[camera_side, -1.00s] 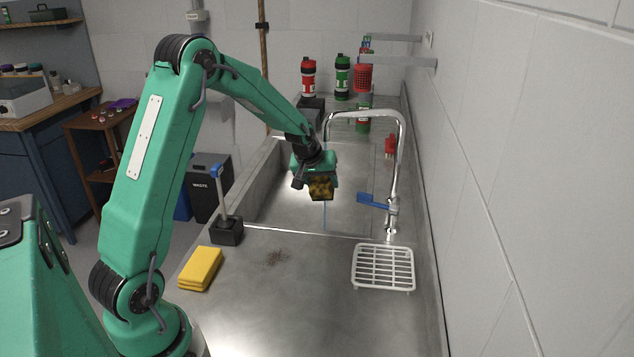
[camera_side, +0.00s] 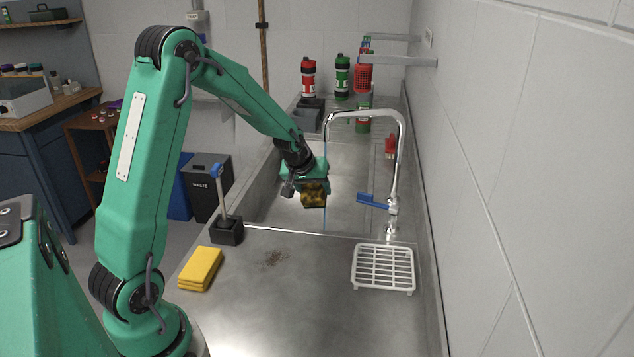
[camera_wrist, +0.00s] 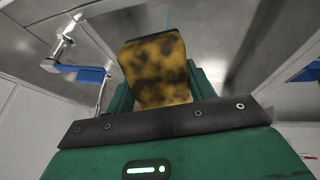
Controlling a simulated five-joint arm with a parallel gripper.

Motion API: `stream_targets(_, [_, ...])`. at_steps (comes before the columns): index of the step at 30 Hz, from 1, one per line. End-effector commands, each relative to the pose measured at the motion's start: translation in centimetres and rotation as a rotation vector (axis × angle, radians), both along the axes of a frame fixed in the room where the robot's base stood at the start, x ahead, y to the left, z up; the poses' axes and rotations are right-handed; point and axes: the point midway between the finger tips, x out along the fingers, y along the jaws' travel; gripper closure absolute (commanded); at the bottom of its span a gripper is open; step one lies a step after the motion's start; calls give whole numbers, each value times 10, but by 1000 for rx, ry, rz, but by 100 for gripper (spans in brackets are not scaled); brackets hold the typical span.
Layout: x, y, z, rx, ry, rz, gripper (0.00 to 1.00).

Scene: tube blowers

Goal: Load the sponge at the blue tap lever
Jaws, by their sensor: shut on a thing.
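My gripper (camera_side: 311,184) is shut on a yellow sponge with dark brown stains (camera_side: 314,196), held over the sink basin to the left of the tap. The stained sponge also fills the middle of the wrist view (camera_wrist: 156,68). The blue tap lever (camera_side: 372,201) sticks out to the left from the foot of the chrome tap (camera_side: 400,150); it also shows at the left of the wrist view (camera_wrist: 76,72). A thin blue-tinted water stream (camera_side: 325,190) falls from the spout, just right of the sponge. Whether it touches the sponge I cannot tell.
A blue-headed brush stands in a black holder (camera_side: 227,231). A white rack (camera_side: 383,268) sits below the tap. Red and green bottles (camera_side: 342,77) stand behind.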

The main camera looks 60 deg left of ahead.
Motion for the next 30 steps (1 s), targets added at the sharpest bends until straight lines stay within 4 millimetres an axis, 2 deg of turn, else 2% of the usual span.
stream_targets(18, [-32,-14,0,-1,-1,0,64])
stream_targets(30, [-37,-16,0,0,-1,0,64])
